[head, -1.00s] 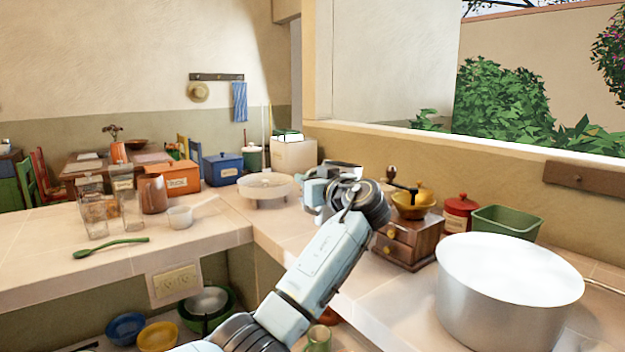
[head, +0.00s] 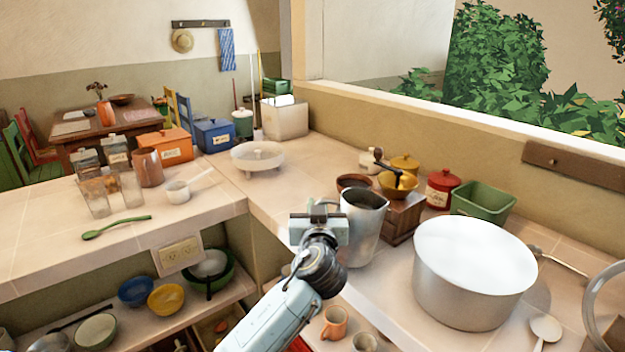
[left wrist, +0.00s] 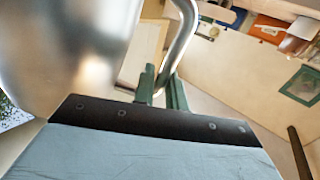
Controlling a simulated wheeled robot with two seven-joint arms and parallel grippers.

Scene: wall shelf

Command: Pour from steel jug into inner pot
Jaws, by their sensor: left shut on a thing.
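A tall steel jug (head: 366,228) stands nearly upright in the head view, left of the wide silver pot. My left gripper (head: 334,208) is at its left side, shut on the jug's handle. In the left wrist view the green fingers (left wrist: 162,88) close around the bent steel handle (left wrist: 185,38), with the shiny jug body (left wrist: 60,50) at the left. The wide silver pot (head: 462,292), which I take as the inner pot, sits on the right counter with a smooth white inside. The jug is apart from it. The jug's contents are hidden. My right gripper is out of view.
Behind the jug stand a wooden grinder (head: 400,220), a red canister (head: 441,188) and a green tub (head: 484,200). A round stand (head: 257,156) is at the corner. A spoon (head: 546,328) lies right of the pot. Orange cup (head: 335,322) is below the arm.

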